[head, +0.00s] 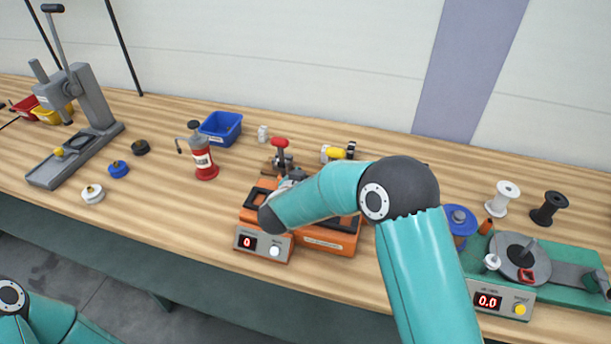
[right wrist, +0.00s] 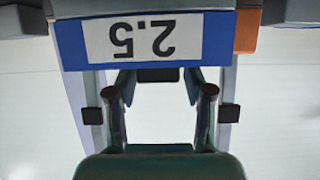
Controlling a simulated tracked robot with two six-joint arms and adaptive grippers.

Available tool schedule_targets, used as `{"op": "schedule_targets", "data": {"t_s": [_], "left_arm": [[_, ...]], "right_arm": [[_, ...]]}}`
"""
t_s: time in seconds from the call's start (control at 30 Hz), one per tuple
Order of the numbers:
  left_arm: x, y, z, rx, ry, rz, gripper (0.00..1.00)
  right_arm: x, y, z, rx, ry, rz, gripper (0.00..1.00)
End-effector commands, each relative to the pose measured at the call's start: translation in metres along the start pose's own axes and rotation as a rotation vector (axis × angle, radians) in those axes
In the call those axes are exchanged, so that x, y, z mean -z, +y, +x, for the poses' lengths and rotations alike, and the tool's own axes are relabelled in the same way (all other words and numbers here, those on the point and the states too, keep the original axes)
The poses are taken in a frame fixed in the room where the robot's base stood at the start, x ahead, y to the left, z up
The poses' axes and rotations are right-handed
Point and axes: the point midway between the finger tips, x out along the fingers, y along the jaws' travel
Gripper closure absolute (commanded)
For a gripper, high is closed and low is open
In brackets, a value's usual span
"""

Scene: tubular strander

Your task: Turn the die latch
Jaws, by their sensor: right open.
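An orange machine (head: 330,240) with a counter reading 0 and a white button stands at the front middle of the bench. A red-knobbed lever (head: 280,142) rises at its back; I cannot tell whether this is the die latch. My right arm reaches across the machine in the head view and hides much of its top and most of my right gripper. In the right wrist view my right gripper (right wrist: 160,92) is open. A blue block with an upside-down "2.5" label (right wrist: 140,40) lies ahead of its fingers. No contact is visible. My left gripper is out of view.
A red oil can (head: 204,160) and a blue bin (head: 221,127) stand left of the machine. A grey lever press (head: 85,110) is at far left. A green machine with a turntable (head: 530,262) and spools are at right. Bare bench lies in front of the oil can.

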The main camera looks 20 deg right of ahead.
Motion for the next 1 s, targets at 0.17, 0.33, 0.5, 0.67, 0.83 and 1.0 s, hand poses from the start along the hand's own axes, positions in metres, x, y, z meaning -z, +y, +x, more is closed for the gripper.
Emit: {"op": "schedule_targets", "data": {"t_s": [0.17, 0.33, 0.5, 0.67, 0.83, 1.0], "left_arm": [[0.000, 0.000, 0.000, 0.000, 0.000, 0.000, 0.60], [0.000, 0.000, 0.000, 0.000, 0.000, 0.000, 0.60], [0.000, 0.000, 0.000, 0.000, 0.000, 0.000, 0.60], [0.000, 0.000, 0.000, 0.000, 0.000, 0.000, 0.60], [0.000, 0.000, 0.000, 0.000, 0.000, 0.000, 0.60], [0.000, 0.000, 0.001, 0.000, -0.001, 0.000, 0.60]], "right_arm": [[0.001, -0.001, -0.026, 0.004, 0.001, 0.000, 0.48], [0.000, -0.002, -0.061, 0.006, 0.001, -0.002, 0.48], [0.000, -0.003, -0.091, 0.006, 0.001, -0.001, 0.48], [0.000, -0.003, -0.108, 0.003, 0.001, -0.001, 0.48], [-0.001, -0.002, -0.113, 0.002, -0.001, -0.001, 0.48], [-0.001, -0.002, -0.113, 0.002, -0.001, -0.001, 0.48]]}}
